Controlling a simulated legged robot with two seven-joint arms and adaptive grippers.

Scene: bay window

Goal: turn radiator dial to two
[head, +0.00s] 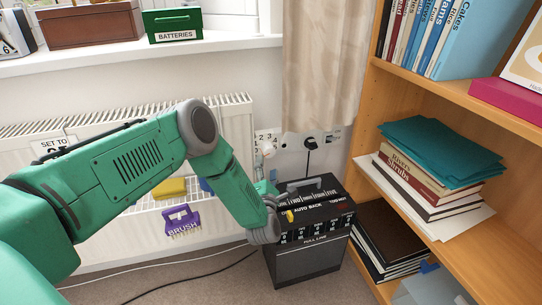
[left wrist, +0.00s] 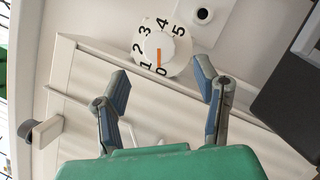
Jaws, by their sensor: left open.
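The radiator dial (left wrist: 160,47) is a round white knob with black numbers 0 to 5 around it. Its orange mark points down at the 0. The dial appears beyond the fingertips, with no visible contact. The gripper (head: 262,174) looks small in the head view, just below the dial. My right gripper is not seen.
The white radiator (head: 235,125) runs along the wall behind my left arm. A black box with labelled keys (head: 310,240) stands below right of the gripper. A plugged socket (head: 311,141) and curtain (head: 322,65) are beside the dial. A wooden bookshelf (head: 368,105) bounds the right side.

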